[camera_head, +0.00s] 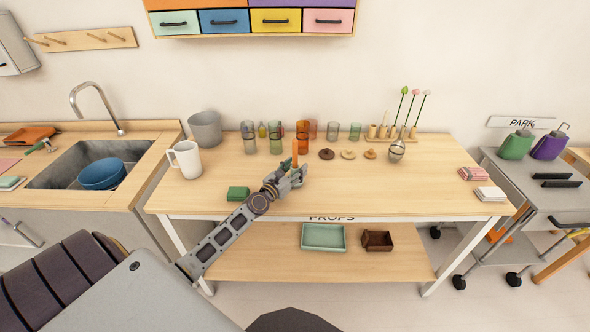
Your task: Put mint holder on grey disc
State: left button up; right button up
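My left gripper (296,174) hangs over the front middle of the props table. A thin orange-brown upright piece (294,152) shows just above its fingers; I cannot tell whether it is gripped or stands behind them. No thing is plainly a mint holder; two small pale green glasses (333,131) (355,131) stand at the back, behind and to the right of the gripper. I cannot make out a grey disc. A tall greyish glass (249,137) stands at the back left. My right gripper is out of view.
Taller green (275,138) and amber (302,136) glasses stand behind the gripper. Brown (326,154) and tan (348,154) lidlike discs lie right of it.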

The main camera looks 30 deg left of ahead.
aim_at(292, 171)
pick_arm(q)
jog(key=shift+r, duration=0.2)
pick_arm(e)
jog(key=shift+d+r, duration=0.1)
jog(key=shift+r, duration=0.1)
pick_arm(q)
jog(key=shift+s+f, duration=0.15)
jog(key=shift+s, duration=0.1)
jog(key=shift+s+a, duration=0.1)
jog(key=shift+s, duration=2.05)
jog(key=shift+s+b, duration=0.4)
jog(key=shift+s, duration=0.6)
jog(key=shift+s+a, duration=0.1)
jog(key=shift+s, duration=0.8)
jog(key=shift+s+b, duration=0.6)
jog(key=shift+s, duration=1.1)
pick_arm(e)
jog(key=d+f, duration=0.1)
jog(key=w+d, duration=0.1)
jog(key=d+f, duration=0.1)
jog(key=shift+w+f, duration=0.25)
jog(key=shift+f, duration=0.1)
